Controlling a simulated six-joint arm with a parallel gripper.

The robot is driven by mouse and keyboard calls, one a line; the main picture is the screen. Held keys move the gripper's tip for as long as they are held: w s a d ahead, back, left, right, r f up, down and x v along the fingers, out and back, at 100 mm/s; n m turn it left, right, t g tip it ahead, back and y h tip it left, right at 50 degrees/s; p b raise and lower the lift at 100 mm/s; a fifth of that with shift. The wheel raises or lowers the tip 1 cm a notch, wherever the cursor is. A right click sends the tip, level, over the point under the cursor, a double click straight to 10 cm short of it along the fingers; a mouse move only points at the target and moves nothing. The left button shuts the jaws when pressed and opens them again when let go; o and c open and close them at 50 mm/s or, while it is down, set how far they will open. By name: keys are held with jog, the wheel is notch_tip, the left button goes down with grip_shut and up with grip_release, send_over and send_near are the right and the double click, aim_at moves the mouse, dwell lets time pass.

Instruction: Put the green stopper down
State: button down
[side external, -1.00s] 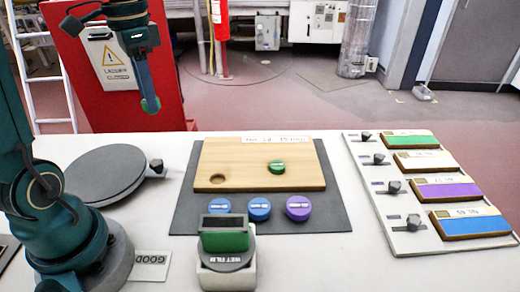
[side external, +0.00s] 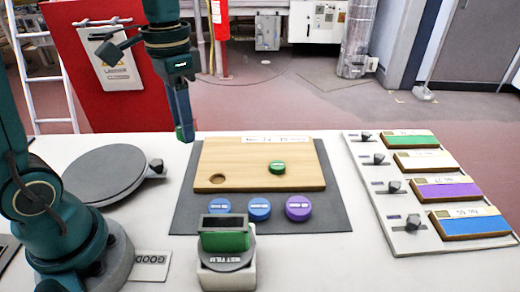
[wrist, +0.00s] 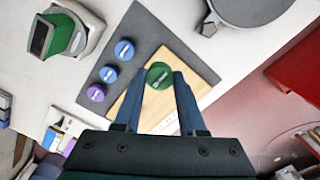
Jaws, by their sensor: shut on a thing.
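My gripper (side external: 184,136) hangs pointing down near the back left corner of the wooden board (side external: 240,184), apart from it. It is shut on a green stopper (wrist: 159,75), which shows round between the fingertips in the wrist view; only a green sliver of it shows in the side view (side external: 180,133). Another green stopper (side external: 277,167) sits on the right part of the board. An empty round recess (side external: 217,178) is at the board's front left.
Two blue stoppers (side external: 220,206) (side external: 260,209) and a purple one (side external: 298,208) lie on the dark mat (side external: 332,205). A green-bodied block (side external: 225,240) stands in front. A grey disc (side external: 105,173) is at left, a panel of coloured plates (side external: 400,235) at right.

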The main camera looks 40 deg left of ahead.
jog(key=s+a+f, duration=0.3)
jog(key=s, duration=0.6)
jog(key=d+f, duration=0.2)
jog(key=d, duration=0.2)
jog(key=d+f, duration=0.2)
jog(key=d, duration=0.2)
jog(key=d+f, duration=0.3)
jog(key=shift+s+d, duration=0.1)
jog(key=shift+d, duration=0.3)
jog(key=shift+f, duration=2)
jog(key=shift+c, duration=2.4)
grip_release()
